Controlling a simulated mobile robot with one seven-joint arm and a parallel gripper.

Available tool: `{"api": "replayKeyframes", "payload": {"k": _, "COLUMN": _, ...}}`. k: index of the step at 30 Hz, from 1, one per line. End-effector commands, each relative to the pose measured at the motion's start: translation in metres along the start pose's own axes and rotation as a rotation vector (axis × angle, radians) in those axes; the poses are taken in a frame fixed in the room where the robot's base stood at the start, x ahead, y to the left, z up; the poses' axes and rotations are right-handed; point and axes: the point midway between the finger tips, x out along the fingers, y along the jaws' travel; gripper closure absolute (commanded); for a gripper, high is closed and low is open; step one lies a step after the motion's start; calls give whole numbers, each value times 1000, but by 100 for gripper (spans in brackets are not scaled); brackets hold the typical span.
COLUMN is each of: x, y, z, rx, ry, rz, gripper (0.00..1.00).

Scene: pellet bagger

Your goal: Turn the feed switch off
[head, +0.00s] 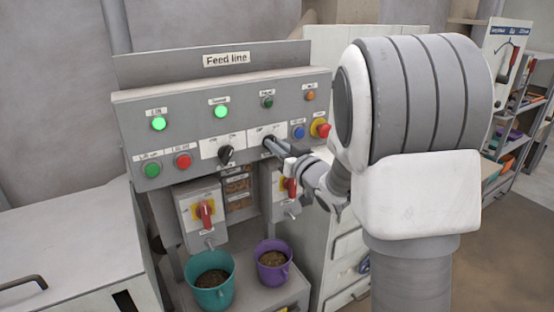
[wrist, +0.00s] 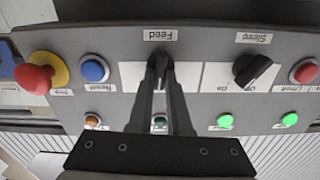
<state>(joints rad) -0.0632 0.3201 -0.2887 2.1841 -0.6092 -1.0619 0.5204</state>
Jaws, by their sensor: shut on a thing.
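The feed switch (wrist: 159,62) is a black rotary knob on a white plate on the grey control panel, under an upside-down "Feed" label in the wrist view. My gripper (wrist: 160,75) is shut on this knob, one dark finger on each side. The fingers hide most of the knob, and it looks roughly upright in that view; I cannot clearly read which marking it points at. In the head view my gripper (head: 272,146) reaches the panel from the right, and its tips cover the switch.
A second black knob (head: 225,154) sits left of the feed switch. A blue button (head: 298,132) and red emergency stop (head: 320,128) are close on its right. Red-handled isolators (head: 206,213) hang below, above teal (head: 211,281) and purple (head: 273,263) buckets. Several green lamps glow.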

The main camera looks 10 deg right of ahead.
Motion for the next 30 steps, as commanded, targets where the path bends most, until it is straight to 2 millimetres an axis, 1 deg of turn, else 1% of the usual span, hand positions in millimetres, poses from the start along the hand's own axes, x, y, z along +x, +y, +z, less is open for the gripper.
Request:
{"api": "replayKeyframes", "payload": {"k": 1, "x": 0, "y": 0, "z": 6, "rx": -47, "ry": 5, "rz": 0, "gripper": 100}}
{"api": "replayKeyframes", "payload": {"k": 9, "x": 0, "y": -2, "z": 6, "rx": -296, "ry": 3, "rz": -1, "gripper": 100}}
{"api": "replayKeyframes", "payload": {"k": 15, "x": 0, "y": -2, "z": 5, "rx": -445, "ry": 2, "rz": 0, "gripper": 100}}
{"api": "replayKeyframes", "payload": {"k": 21, "x": 0, "y": -3, "z": 4, "rx": -551, "ry": 0, "rz": 0, "gripper": 100}}
{"api": "replayKeyframes", "payload": {"k": 30, "x": 0, "y": -3, "z": 2, "rx": -622, "ry": -1, "rz": 0, "gripper": 100}}
